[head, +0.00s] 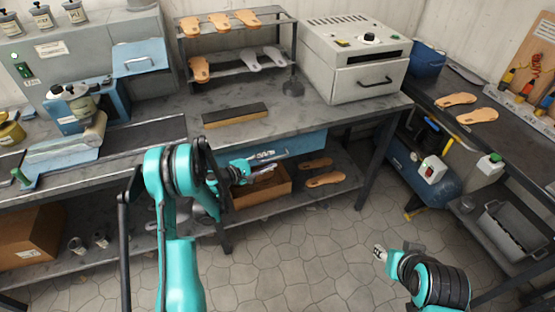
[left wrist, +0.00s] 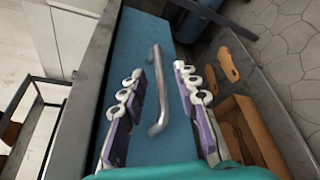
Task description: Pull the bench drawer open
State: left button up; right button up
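The blue bench drawer (head: 305,143) sits under the tabletop of the middle bench, its front in line with the bench edge. Its blue front (left wrist: 130,60) fills the middle of the left wrist view, with a grey metal bar handle (left wrist: 157,110) on it. My left gripper (head: 262,158) is at the drawer front. In the left wrist view its two fingers (left wrist: 158,70) are apart, one on each side of the handle, with visible gaps. My right gripper (head: 380,252) is low over the floor at the right, away from the drawer; its finger opening is too small to judge.
Below the drawer, a cardboard box (head: 262,188) and sandal soles (head: 325,180) lie on the lower shelf. A grey oven (head: 355,65) and a sole rack (head: 235,50) stand on the bench. The tiled floor (head: 300,250) in front is clear.

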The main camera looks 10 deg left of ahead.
aim_at(272, 159)
pick_arm(q)
jog(key=shift+b+x, duration=0.3)
jog(key=shift+x, duration=1.45)
grip_shut()
